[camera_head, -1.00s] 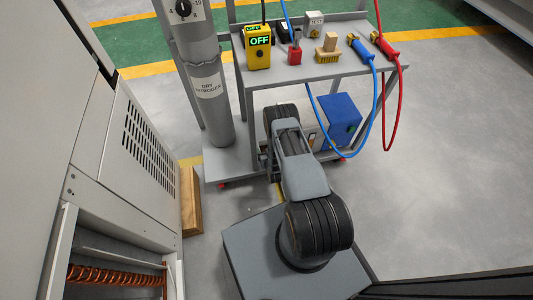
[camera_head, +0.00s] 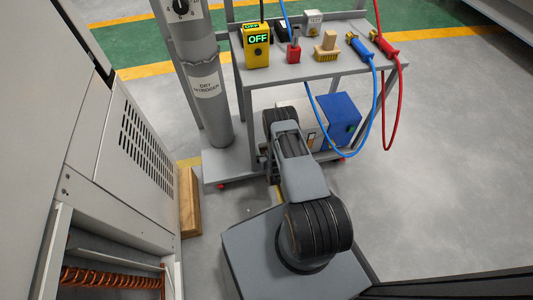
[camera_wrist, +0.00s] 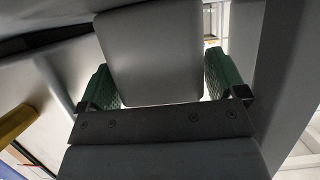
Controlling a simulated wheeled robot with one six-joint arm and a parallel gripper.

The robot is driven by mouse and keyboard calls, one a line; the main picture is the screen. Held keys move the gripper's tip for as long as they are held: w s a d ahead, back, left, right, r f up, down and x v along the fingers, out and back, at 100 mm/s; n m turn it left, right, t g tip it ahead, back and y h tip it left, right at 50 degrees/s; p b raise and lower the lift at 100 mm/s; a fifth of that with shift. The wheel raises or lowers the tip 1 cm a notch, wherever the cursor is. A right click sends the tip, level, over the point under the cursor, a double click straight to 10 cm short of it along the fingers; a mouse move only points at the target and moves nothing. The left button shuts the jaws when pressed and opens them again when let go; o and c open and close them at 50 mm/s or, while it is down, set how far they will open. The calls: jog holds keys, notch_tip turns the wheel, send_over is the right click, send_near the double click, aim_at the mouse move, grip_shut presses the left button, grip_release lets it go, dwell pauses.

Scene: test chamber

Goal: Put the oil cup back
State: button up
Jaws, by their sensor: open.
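I cannot make out an oil cup for certain in either view. A small red item with a dark upright top (camera_head: 293,51) stands on the cart's upper shelf, but I cannot tell whether it is the cup. My gripper (camera_wrist: 161,75) shows in the wrist view, with its two green-padded fingers spread wide apart. A smooth grey rounded surface fills the view between and beyond the fingers. I see nothing gripped. In the head view my gripper is hidden, and my folded arm stands in front of the cart.
The grey cart's upper shelf (camera_head: 270,75) holds a yellow meter reading OFF (camera_head: 257,45), a brush (camera_head: 326,47), and blue (camera_head: 359,46) and red (camera_head: 384,43) hose fittings. A nitrogen cylinder (camera_head: 207,115) stands left. A cabinet (camera_head: 115,190) and wooden block (camera_head: 190,202) are nearer. Floor at right is clear.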

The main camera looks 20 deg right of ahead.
jog(key=p+v, duration=0.3)
jog(key=v, duration=0.9)
jog(key=shift+p, duration=0.4)
jog(key=shift+a, duration=0.1)
